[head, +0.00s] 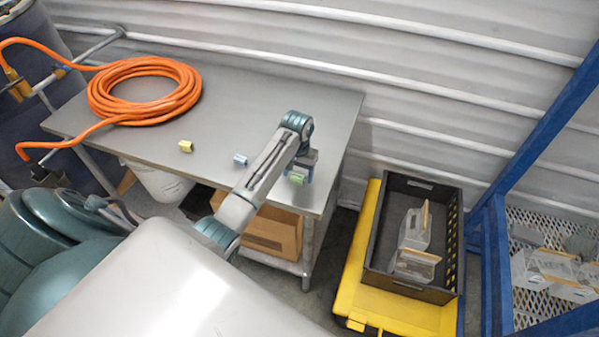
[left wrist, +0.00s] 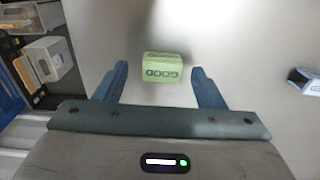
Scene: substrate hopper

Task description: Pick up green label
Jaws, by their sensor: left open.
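The green label (left wrist: 162,67) is a small light-green block with dark lettering, lying on the grey table (head: 262,92). In the head view the green label (head: 297,178) sits near the table's right front edge, just under my left gripper (head: 303,165). In the left wrist view my left gripper (left wrist: 158,85) is open, with one blue finger on each side of the label and a gap on both sides. My right gripper is not in view.
A blue block (head: 240,159) and a yellow block (head: 186,146) lie left of the label on the table. An orange hose coil (head: 145,92) takes up the left back. A black crate (head: 447,205) with clear containers stands on a yellow base (head: 352,285) at right, beside a blue frame (head: 487,265).

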